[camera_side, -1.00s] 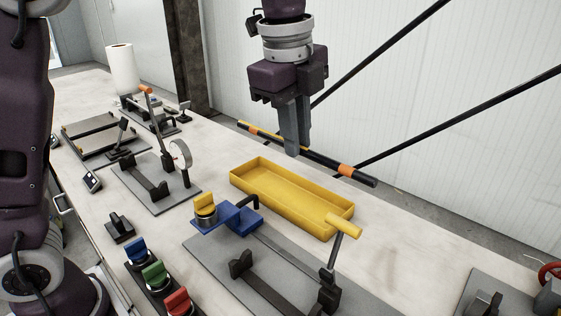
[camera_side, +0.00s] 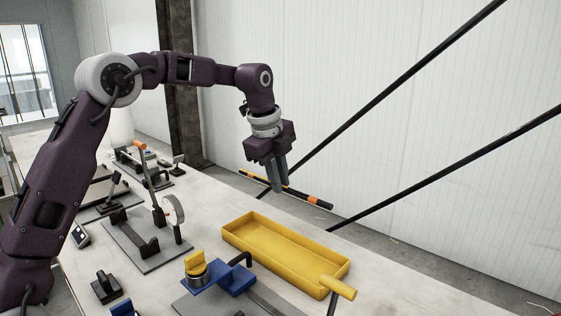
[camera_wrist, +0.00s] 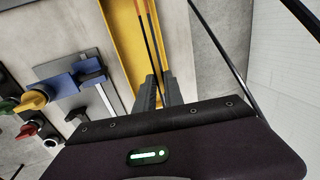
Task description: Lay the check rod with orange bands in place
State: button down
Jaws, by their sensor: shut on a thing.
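The check rod (camera_side: 298,194) is black with orange bands. My gripper (camera_side: 278,187) is shut on it near its middle, its fingers covering part of it. The rod hangs in the air, clear of the bench, behind the yellow tray in the side view, and slopes down to the right there. In the wrist view, my gripper (camera_wrist: 158,95) points down past the tray; two slim dark lines with orange parts run up from the fingers, and I cannot tell whether both belong to the rod.
The yellow tray (camera_side: 232,235) stands on the bench; I see nothing in it. In front are a blue bracket (camera_side: 235,279) with a yellow knob and a yellow-handled lever (camera_side: 339,288). Left stand a grey-plate fixture (camera_side: 165,255) with a round dial (camera_side: 174,212) and an orange-handled lever (camera_side: 140,146).

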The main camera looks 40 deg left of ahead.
send_over(282, 253)
jog(key=s, duration=0.1)
notch_tip(282, 253, down, 6)
jog(key=shift+s+d+f, duration=0.1)
jog(key=shift+f, duration=6.1)
jog(key=c, duration=1.4)
grip_release()
jog(key=shift+o, duration=0.2)
jog(key=shift+r, duration=0.1)
jog(key=v, duration=0.7)
